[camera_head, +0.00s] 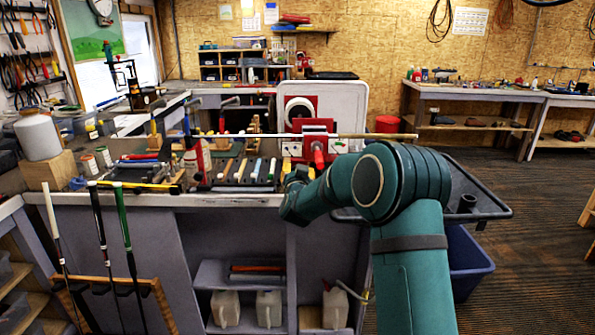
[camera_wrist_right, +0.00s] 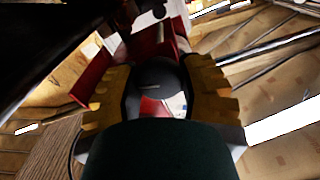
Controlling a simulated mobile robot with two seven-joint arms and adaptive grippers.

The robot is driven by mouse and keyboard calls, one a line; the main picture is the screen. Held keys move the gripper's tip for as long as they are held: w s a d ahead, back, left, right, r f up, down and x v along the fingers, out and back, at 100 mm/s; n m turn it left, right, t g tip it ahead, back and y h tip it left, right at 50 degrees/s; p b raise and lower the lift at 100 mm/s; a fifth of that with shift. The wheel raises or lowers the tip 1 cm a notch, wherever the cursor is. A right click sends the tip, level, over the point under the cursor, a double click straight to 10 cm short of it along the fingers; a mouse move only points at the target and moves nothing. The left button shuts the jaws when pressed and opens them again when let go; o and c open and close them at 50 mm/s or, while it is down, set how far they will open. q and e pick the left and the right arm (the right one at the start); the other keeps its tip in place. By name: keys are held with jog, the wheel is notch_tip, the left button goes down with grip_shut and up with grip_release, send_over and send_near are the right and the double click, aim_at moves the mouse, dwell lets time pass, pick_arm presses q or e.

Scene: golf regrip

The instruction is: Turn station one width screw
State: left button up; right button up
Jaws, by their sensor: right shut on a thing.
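The red vise station (camera_head: 316,135) stands on the bench, with a long thin club shaft (camera_head: 375,136) lying level across it. A red round part (camera_head: 318,155) faces me at its front. My right gripper (camera_head: 293,172) is low at the station's front left, mostly hidden by my teal wrist. In the right wrist view its yellow-padded fingers (camera_wrist_right: 158,92) are closed around a dark rounded piece (camera_wrist_right: 152,72), which looks like the width screw's knob. Red station parts (camera_wrist_right: 95,82) show just beyond. The screw's thread and the exact contact are hidden. My left gripper is not in view.
Several grips and tools lie on the bench left of the station, including a yellow-handled hammer (camera_head: 140,187). Clubs stand in a wooden rack (camera_head: 105,285) at front left. A dark tray (camera_head: 475,195) and a blue bin (camera_head: 468,258) are at the right. The floor (camera_head: 540,220) beyond is clear.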

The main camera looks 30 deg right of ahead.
jog(key=shift+r+n, duration=0.1)
jog(key=shift+n, duration=0.5)
jog(key=o, duration=1.2)
jog(key=shift+n, duration=0.3)
jog(key=shift+s+a, duration=0.1)
jog(key=v, duration=1.1)
jog(key=shift+s+a, duration=0.25)
jog(key=shift+s, duration=0.05)
jog(key=shift+f, duration=0.25)
